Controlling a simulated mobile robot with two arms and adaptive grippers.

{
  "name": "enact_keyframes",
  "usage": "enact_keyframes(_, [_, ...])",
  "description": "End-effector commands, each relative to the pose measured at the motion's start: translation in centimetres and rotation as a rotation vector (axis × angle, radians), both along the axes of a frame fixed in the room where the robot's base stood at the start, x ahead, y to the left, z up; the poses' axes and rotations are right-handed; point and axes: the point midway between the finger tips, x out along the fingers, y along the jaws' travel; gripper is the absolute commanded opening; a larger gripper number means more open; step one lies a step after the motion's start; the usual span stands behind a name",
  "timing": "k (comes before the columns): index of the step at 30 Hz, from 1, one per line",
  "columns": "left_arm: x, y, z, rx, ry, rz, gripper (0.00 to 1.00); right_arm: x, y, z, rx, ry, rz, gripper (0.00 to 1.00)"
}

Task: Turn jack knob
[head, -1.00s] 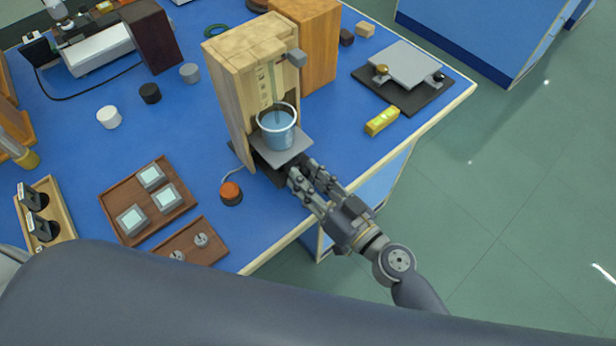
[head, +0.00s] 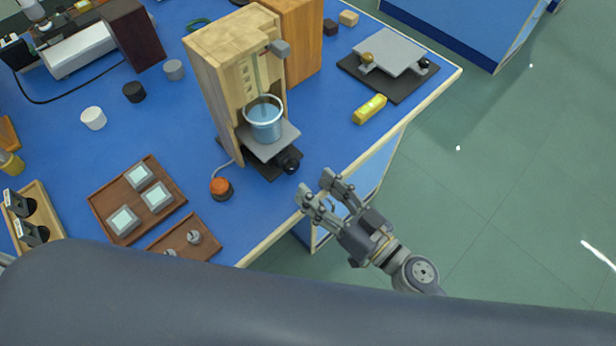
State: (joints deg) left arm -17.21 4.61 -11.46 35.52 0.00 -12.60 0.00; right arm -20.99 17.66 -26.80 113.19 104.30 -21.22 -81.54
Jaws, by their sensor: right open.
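The jack is a small lift with a grey top plate (head: 284,140) on a dark base, at the foot of a wooden stand (head: 212,75). Its black knob (head: 288,161) faces the front edge of the blue bench. A beaker of blue liquid (head: 265,120) stands on the plate. My right gripper (head: 318,186) is open and empty, just past the bench's front edge. It is apart from the knob, to its lower right, with its fingers pointing up-left. My left gripper is not in view.
An orange button (head: 221,187) with a cord sits left of the jack. Brown trays (head: 165,208) lie at the left front. A yellow block (head: 369,109) and a black platform with a grey plate (head: 391,53) are at the right. Floor is clear beyond the bench's right edge.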

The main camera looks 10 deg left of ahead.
Motion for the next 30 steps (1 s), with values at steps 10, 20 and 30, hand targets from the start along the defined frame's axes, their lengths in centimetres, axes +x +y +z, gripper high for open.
enact_keyframes(10, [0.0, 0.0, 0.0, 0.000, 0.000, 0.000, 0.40, -1.0, -1.3, 0.0, -0.001, 0.000, 0.001, 0.49])
enact_keyframes(20, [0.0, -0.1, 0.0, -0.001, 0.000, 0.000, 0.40, -1.2, -1.0, 0.2, -0.005, -0.004, 0.015, 0.49])
enact_keyframes(30, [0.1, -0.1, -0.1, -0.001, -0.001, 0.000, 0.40, -3.9, 0.2, -0.1, -0.157, -0.011, 0.161, 0.49])
